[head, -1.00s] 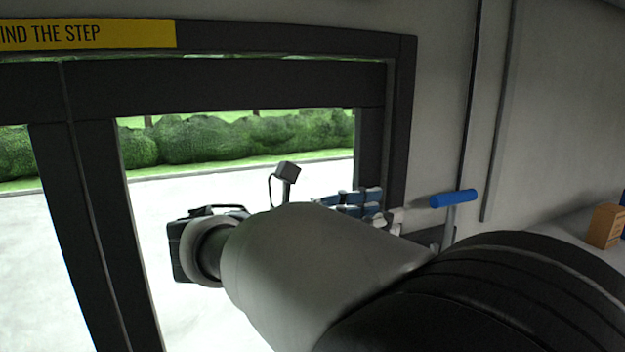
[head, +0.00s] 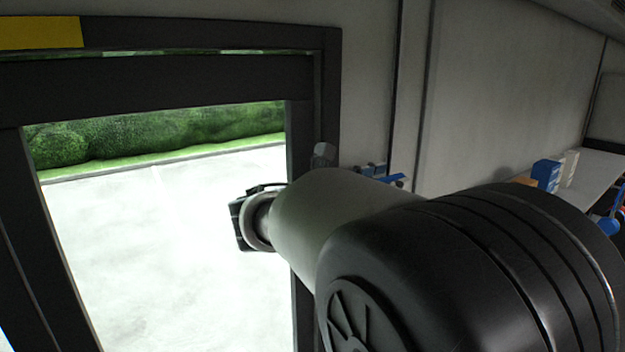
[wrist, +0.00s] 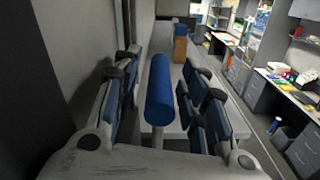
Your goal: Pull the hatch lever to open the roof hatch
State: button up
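The hatch lever (wrist: 160,90) appears as a blue cylindrical grip on a pale post, in the middle of the wrist view. My gripper (wrist: 162,80) is open, with one blue-padded finger on each side of the grip. Gaps show between the grip and both fingers, so it is not clamped. In the head view my arm hides most of my gripper (head: 385,174), and the lever cannot be told apart from the blue finger parts there. The roof hatch is not in view.
A dark-framed doorway or window (head: 300,130) stands left of my arm, against a grey wall (head: 500,90). A counter (head: 598,170) with a blue box (head: 546,174) is at the right. The wrist view shows an aisle and desks (wrist: 285,110) at right.

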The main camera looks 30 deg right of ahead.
jog(key=shift+c, duration=0.3)
grip_shut()
dwell(0.6)
